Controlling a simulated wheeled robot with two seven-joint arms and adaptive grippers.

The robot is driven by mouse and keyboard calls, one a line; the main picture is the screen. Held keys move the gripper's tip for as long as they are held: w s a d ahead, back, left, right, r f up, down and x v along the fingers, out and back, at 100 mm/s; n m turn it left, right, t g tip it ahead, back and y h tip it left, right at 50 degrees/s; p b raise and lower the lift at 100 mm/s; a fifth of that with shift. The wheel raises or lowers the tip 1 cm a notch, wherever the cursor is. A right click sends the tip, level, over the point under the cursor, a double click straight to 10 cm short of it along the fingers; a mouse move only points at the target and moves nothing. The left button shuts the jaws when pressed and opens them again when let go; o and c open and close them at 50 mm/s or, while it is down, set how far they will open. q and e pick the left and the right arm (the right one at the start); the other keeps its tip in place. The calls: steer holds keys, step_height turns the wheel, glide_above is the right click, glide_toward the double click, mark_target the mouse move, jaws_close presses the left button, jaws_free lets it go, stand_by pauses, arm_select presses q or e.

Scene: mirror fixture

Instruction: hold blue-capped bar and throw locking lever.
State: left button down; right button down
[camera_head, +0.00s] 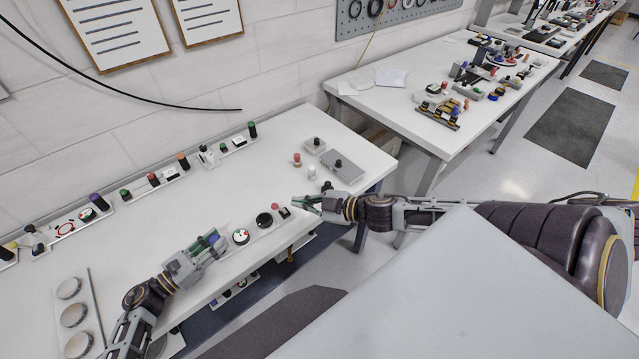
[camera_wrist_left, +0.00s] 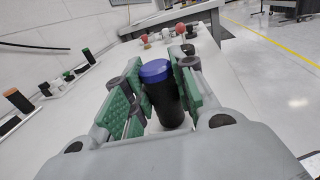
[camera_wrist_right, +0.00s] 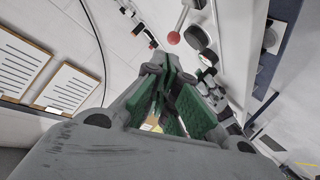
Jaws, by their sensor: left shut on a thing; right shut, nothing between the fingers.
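A black bar with a blue cap stands between the fingers of my left gripper (camera_head: 212,245); the blue cap (camera_wrist_left: 155,70) and black shaft (camera_wrist_left: 166,104) show in the left wrist view. My left gripper is shut on it at the near edge of the white table. A lever with a red ball (camera_wrist_right: 174,37) on a pale rod shows in the right wrist view; its red ball (camera_head: 275,206) also shows in the head view. My right gripper (camera_head: 303,203) is shut and empty just right of the lever, apart from it as far as I can tell.
A dial with red and green marks (camera_head: 240,236) and a black knob (camera_head: 264,220) sit between my grippers. A grey box with a black knob (camera_head: 340,164) lies beyond my right gripper. Strips of buttons (camera_head: 150,182) line the wall side. The table's middle is clear.

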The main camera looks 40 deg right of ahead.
steer(key=shift+v, duration=2.6)
arm_select(q)
steer(key=c, duration=1.1)
jaws_free()
steer(key=shift+a, duration=0.1)
steer(key=shift+v, duration=5.95)
